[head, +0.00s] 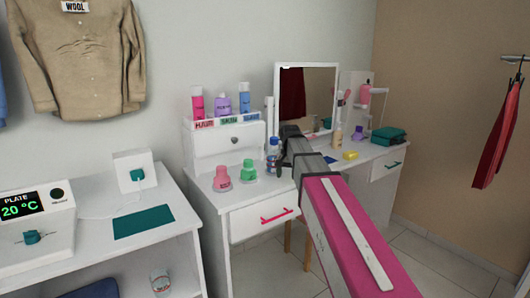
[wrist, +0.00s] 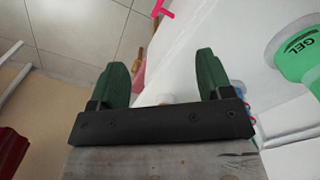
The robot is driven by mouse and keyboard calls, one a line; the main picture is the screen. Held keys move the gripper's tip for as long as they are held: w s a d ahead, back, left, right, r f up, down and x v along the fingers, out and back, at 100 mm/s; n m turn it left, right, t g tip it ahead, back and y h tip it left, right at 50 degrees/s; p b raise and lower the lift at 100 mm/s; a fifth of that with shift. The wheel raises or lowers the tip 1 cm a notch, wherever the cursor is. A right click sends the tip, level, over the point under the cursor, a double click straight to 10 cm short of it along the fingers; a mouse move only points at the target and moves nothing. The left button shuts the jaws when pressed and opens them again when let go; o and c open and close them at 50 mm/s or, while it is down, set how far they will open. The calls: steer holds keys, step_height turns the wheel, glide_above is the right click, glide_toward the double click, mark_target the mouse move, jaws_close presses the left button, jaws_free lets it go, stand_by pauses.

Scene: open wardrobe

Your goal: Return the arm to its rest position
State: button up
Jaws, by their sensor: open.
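My arm, with its pink link, reaches from the lower right of the head view to the vanity table (head: 213,190). Its dark end is just right of a blue-capped bottle (head: 273,155); the fingers are hidden there. In the wrist view my gripper (wrist: 162,65) has its two green fingers wide apart. No held object shows between them. The white table surface and a green GEL bottle (wrist: 298,50) lie to the right of the fingers, apart from them.
Pink (head: 222,178) and green (head: 248,170) bottles stand on the table's left part. The mirror (head: 308,95) rises behind my arm. A teal case (head: 388,135) is at the right. A white shelf with a plate device (head: 30,230) stands left. Floor is open at right.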

steer(key=s+d+f+n, duration=0.1)
steer(key=s+d+f, duration=0.3)
steer(key=s+f, duration=0.6)
steer(key=s+d+f+n, duration=0.2)
steer(key=s+d+f, duration=0.3)
steer(key=s+f, duration=0.5)
step_height(320, 180, down, 7)
steer(key=shift+s+f+n, duration=0.2)
steer(key=shift+s+n, duration=0.1)
steer(key=shift+s, duration=0.05)
steer(key=shift+c, duration=0.4)
